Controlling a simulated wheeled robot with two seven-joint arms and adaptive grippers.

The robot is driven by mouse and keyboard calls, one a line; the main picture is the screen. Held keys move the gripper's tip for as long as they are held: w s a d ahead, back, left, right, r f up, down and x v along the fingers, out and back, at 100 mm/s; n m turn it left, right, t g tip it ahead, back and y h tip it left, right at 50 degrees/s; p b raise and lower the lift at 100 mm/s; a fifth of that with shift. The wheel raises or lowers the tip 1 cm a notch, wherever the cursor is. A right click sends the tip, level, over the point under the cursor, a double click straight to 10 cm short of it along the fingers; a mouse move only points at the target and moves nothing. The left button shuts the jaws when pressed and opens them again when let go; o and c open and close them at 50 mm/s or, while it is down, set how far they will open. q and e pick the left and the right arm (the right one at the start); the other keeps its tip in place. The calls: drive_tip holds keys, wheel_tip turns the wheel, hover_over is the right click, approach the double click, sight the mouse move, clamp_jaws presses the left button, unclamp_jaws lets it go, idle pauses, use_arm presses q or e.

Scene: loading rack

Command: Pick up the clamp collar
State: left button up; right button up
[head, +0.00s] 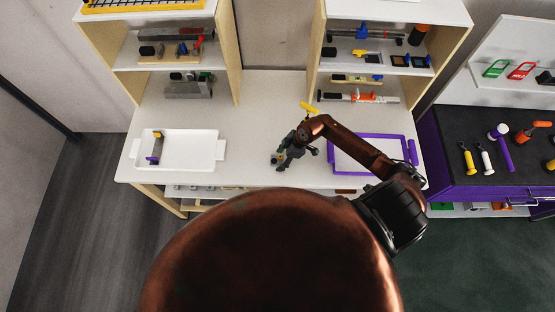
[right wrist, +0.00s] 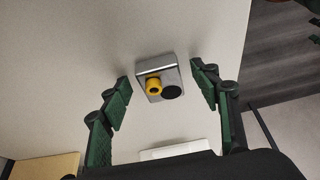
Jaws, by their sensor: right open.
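A small grey block with a yellow cylinder and a black round knob, which looks like the clamp collar (right wrist: 149,74), lies on the white tabletop in the right wrist view. In the head view only a small part of it (head: 275,158) shows beside the fingers. My right gripper (right wrist: 161,88) is open, with its green-padded fingers on either side of the piece and apart from it. In the head view the right gripper (head: 280,160) points down over the middle of the table. My left gripper is not in view.
A white tray (head: 205,150) holding a grey, purple and yellow part stands at the left. A purple-framed tray (head: 335,166) lies to the right, under my arm. Shelves (head: 350,80) with tools rise at the back. The tabletop between the tray and gripper is clear.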

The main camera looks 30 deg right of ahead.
drive_tip(key=c, duration=1.4)
drive_tip(key=shift+r, duration=0.1)
